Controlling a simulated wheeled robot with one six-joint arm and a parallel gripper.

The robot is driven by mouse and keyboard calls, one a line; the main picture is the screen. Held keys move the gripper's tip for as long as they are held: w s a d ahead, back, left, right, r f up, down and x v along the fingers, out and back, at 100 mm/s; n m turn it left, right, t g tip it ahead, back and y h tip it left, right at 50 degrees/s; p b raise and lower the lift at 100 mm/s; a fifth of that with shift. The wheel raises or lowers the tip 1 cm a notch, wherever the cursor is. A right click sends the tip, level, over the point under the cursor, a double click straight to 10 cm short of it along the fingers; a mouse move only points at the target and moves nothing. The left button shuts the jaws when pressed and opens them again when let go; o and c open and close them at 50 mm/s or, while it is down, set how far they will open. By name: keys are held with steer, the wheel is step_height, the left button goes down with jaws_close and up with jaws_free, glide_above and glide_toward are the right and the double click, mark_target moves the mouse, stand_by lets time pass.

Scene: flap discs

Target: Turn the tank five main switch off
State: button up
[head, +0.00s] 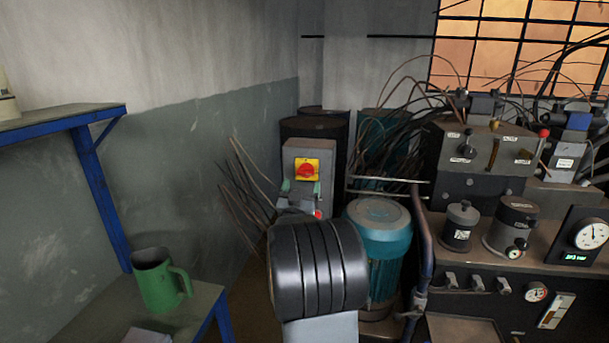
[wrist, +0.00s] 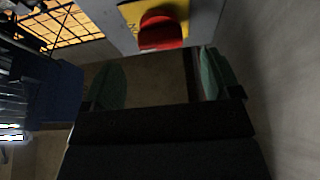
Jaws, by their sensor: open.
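A red rotary switch knob (head: 307,170) sits on a yellow plate on the front of a grey box (head: 309,148). No tank label can be read there. In the wrist view the red knob (wrist: 161,30) and its yellow plate (wrist: 128,12) show at the top, close by. My gripper (head: 301,188) is just in front of the box, around the lower edge of the yellow plate. Its greenish fingers are open and empty in the wrist view (wrist: 160,80). The knob lies above the gap between them, apart from them as far as I can see. My arm hides the box's lower part.
A teal motor-like drum (head: 378,240) stands right of my arm, beside a hydraulic bench (head: 480,275) with gauges and levers. A green jug (head: 158,280) stands on a blue-framed table at the left.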

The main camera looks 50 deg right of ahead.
mark_target(304, 175)
steer(key=shift+x, duration=2.65)
steer(key=shift+c, duration=0.3)
steer(key=c, duration=0.9)
steer(key=shift+o, duration=0.2)
